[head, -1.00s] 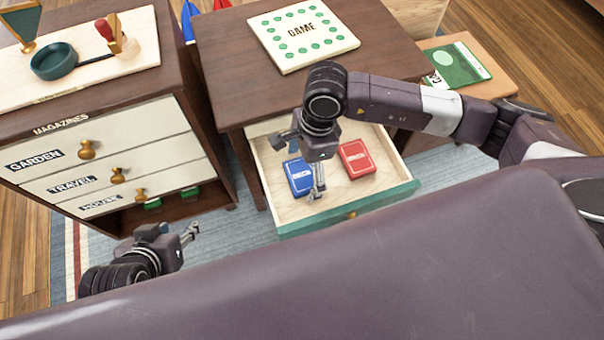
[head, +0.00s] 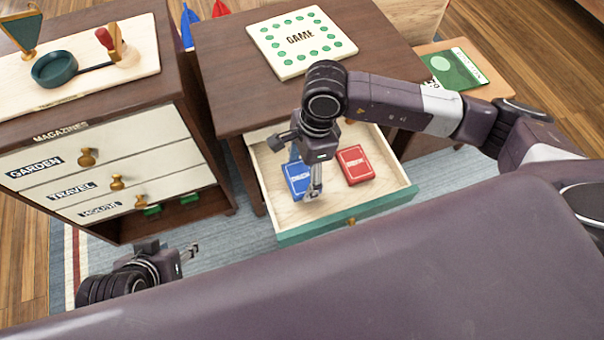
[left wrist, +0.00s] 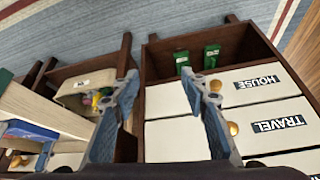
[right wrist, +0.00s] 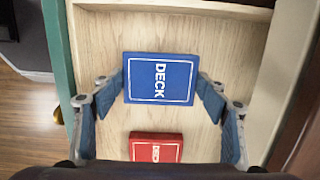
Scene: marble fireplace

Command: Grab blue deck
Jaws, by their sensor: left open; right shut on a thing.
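The blue deck (head: 296,179) is in the left part of the open drawer (head: 374,206), partly hidden by my right gripper (head: 314,188) in the head view. In the right wrist view, my right gripper's fingers touch both short sides of the blue deck (right wrist: 160,78) and are shut on it. I cannot tell if it is clear of the drawer floor. The red deck (head: 355,164) lies flat beside it, and shows in the right wrist view (right wrist: 157,148). My left gripper (head: 192,252) is open and empty, low in front of the magazine cabinet.
A game board (head: 301,42) lies on the table (head: 222,62) above the drawer. The magazine cabinet (head: 100,150) with knobbed drawers stands at left, a green dish (head: 54,69) on top. A green card-like thing (head: 455,68) lies on a side stand at right. Drawer walls surround the decks.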

